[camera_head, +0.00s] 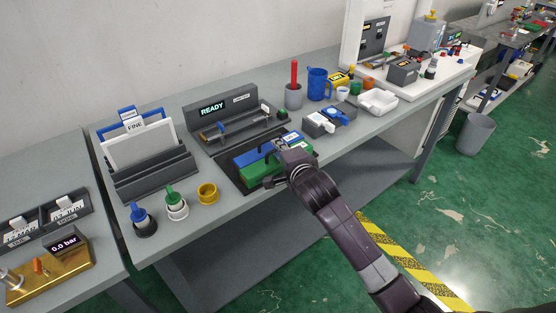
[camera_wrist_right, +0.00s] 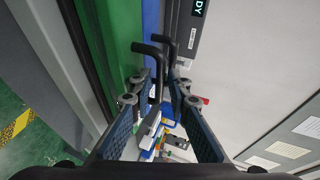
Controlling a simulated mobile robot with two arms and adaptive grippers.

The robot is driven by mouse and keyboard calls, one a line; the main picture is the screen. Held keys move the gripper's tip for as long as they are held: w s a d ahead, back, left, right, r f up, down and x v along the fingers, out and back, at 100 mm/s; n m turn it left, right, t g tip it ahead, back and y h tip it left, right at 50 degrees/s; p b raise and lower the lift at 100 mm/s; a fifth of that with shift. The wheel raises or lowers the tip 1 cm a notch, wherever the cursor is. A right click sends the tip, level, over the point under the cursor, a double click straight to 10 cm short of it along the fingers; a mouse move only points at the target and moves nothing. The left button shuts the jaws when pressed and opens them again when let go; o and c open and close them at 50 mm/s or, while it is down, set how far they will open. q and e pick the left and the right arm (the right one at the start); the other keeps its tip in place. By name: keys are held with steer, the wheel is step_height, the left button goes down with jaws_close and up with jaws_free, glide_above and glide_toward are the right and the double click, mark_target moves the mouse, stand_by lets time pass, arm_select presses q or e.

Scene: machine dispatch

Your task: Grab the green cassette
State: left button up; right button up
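The green cassette (camera_head: 262,172) lies in a dark tray at the front of the bench, alongside the blue cassette (camera_head: 253,157). In the right wrist view the green cassette (camera_wrist_right: 113,40) fills a band at left, with a strip of the blue cassette (camera_wrist_right: 151,18) beside it. Black handle bars (camera_wrist_right: 150,50) stand up close to my fingertips. My right gripper (camera_wrist_right: 160,82) is open, with a gap between its fingers and handle bars at or between the tips; I cannot tell contact. In the head view my right gripper (camera_head: 277,168) is over the cassettes and partly hides them. My left gripper is not in view.
A grey unit reading READY (camera_head: 212,108) stands just behind the cassettes. A dark rack (camera_head: 150,172) with white plates is at left. Several coloured knobs, a yellow ring (camera_head: 208,193), a blue mug (camera_head: 318,84) and a white tray (camera_head: 377,102) share the bench.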

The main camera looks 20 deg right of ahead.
steer(key=shift+w+f, duration=0.15)
steer(key=shift+w, duration=0.2)
jaws_close()
